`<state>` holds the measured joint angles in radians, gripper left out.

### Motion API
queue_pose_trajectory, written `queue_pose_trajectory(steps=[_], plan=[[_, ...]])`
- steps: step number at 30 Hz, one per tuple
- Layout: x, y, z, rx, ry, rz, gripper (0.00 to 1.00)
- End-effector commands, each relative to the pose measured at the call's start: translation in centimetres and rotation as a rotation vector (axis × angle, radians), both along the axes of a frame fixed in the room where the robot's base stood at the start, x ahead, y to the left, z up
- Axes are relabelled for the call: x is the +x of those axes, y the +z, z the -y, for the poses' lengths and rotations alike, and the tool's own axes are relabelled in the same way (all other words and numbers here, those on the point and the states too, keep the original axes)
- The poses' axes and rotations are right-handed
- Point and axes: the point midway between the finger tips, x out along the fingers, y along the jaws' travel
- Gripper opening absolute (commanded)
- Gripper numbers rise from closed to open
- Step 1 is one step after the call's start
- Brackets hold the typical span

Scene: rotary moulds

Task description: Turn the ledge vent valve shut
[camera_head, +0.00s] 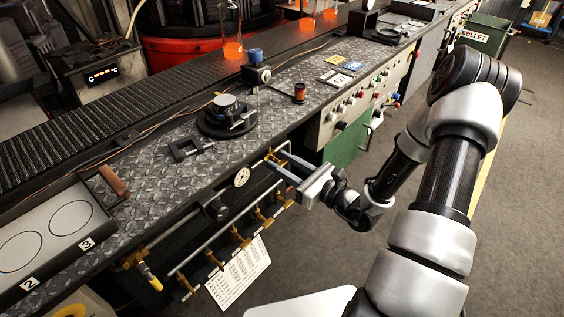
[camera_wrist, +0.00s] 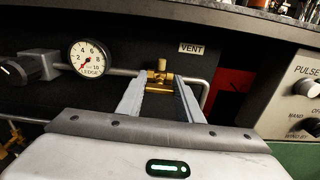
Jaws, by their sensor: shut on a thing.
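The ledge vent valve (camera_wrist: 161,66) is a small brass fitting on a grey pipe, just left of a white "VENT" label (camera_wrist: 191,48). My gripper (camera_wrist: 160,84) reaches straight toward it in the wrist view. Its two fingers stand either side of the brass part and are shut on the valve; the exact contact is hard to see. In the head view my gripper (camera_head: 275,160) is at the ledge's front edge, and its fingers largely hide the valve. A round white gauge marked "LEDGE" (camera_wrist: 90,58) sits left of the valve, and also shows in the head view (camera_head: 242,177).
The ledge's metal top (camera_head: 170,175) overhangs the pipes. A black knob (camera_wrist: 18,70) is left of the gauge. A control panel with knobs (camera_wrist: 300,95) stands close on the right. Several brass valves (camera_head: 240,240) and a paper sheet (camera_head: 240,273) are below. The floor (camera_head: 320,240) is open.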

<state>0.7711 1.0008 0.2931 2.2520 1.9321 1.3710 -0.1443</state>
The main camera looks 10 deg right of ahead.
Motion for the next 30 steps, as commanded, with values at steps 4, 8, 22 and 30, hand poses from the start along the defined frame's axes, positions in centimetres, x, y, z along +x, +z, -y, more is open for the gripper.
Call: queue_pose_trajectory(steps=[4,8,22,30], plan=[[-0.02,0.26,0.04,0.047,0.000,-0.035,0.10],[-0.02,0.39,0.06,0.118,0.000,-0.086,0.10],[0.06,0.30,0.19,0.469,-0.002,-0.342,0.10],[0.07,0.15,0.24,0.677,-0.001,-0.494,0.10]])
